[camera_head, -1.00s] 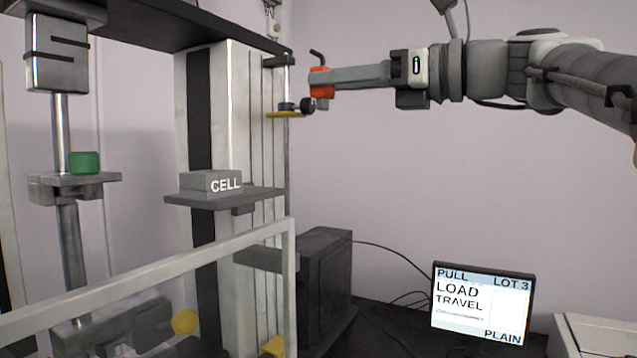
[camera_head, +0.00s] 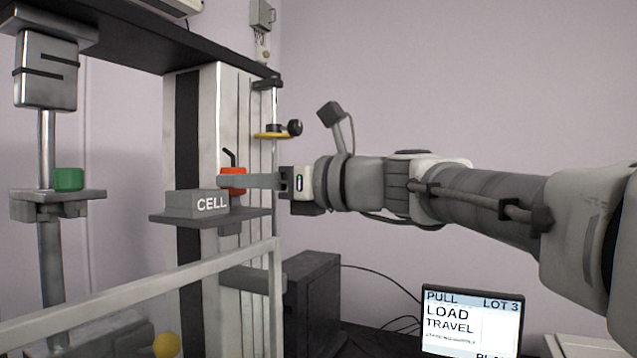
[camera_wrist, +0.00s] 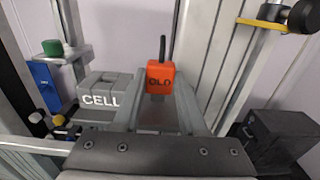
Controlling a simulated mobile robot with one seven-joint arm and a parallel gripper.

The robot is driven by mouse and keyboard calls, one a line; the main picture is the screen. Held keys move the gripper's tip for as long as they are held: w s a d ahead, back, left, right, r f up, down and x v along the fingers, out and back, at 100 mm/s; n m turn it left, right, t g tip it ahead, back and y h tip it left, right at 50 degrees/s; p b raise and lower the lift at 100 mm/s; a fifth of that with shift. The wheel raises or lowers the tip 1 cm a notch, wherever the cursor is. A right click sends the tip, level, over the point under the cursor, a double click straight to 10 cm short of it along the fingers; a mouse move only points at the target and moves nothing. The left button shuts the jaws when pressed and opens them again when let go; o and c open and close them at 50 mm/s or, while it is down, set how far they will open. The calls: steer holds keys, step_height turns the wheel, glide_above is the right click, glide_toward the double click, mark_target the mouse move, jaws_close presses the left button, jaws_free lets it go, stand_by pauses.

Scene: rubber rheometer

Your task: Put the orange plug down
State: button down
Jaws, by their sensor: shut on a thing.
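The orange plug (camera_head: 233,179) is a small orange block with a thin black stem on top. My gripper (camera_head: 240,181) is shut on it and holds it upright by the right end of the grey CELL shelf (camera_head: 245,216). In the wrist view the orange plug (camera_wrist: 160,78) sits between my finger ends, with dark lettering on its face. The grey CELL block (camera_head: 196,203) is on the shelf to the left of the plug. I cannot tell whether the plug's underside touches the shelf, as my fingers and the block hide it.
A green block (camera_head: 68,179) sits on a bracket at the left. A yellow disc with a black knob (camera_head: 272,134) is on the rod above my gripper. A pale rail (camera_head: 150,290) crosses in front. A monitor (camera_head: 471,322) stands low at the right.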

steer(key=shift+f, duration=0.2)
steer(key=shift+c, duration=2.3)
jaws_free()
steer(key=shift+r, duration=0.2)
